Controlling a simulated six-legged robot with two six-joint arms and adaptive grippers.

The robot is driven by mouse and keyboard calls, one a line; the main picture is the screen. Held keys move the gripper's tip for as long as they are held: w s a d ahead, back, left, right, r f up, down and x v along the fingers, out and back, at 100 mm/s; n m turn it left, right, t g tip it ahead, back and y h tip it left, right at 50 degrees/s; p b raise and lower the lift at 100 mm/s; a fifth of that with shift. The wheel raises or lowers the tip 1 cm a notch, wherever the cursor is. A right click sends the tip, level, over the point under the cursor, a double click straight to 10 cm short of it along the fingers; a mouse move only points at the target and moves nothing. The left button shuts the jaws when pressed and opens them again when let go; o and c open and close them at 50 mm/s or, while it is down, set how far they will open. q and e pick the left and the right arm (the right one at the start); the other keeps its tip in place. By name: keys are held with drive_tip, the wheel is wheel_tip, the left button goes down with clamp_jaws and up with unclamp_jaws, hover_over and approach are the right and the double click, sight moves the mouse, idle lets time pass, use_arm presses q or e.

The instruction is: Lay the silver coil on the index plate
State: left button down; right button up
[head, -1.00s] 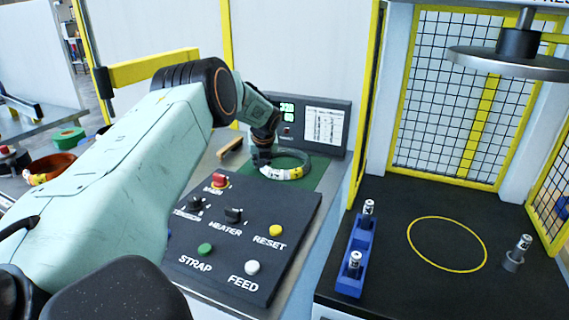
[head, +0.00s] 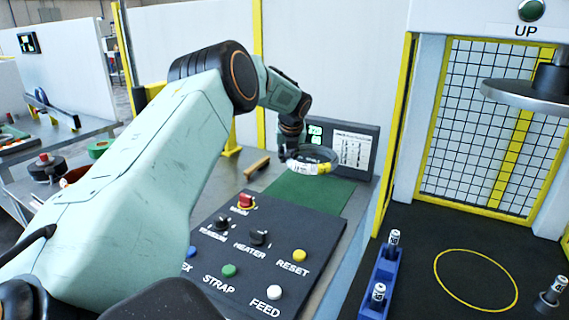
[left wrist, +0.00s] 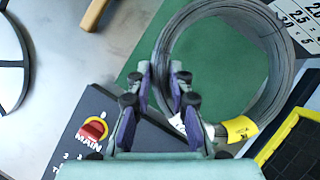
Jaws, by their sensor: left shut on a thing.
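The silver coil (head: 333,154) is a grey wire ring with white and yellow tags, seen also in the left wrist view (left wrist: 277,62). My left gripper (head: 290,153) is shut on the coil's rim. In the left wrist view my gripper (left wrist: 162,78) has one finger on each side of the rim. The coil appears held above the green mat (head: 308,193). A round grey disc (left wrist: 10,68) is cut off at the left edge of the left wrist view; I cannot tell whether it is the index plate. My right gripper is out of view.
A dark control panel (head: 262,277) with knobs and buttons lies in front of the mat. A display box (head: 350,150) stands behind the coil. A wooden-coloured bar (head: 257,167) lies left of the mat. A blue rack (head: 376,285) and yellow-framed mesh press are at the right.

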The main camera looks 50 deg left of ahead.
use_arm(q)
wheel_tip(320, 180, up, 8)
drive_tip(key=p, duration=0.7)
drive_tip(key=shift+w, duration=0.1)
drive_tip(key=shift+r+p, duration=0.75)
drive_tip(key=shift+p, duration=0.05)
drive_tip(key=shift+r+p, duration=0.35)
drive_tip(key=shift+p, duration=0.1)
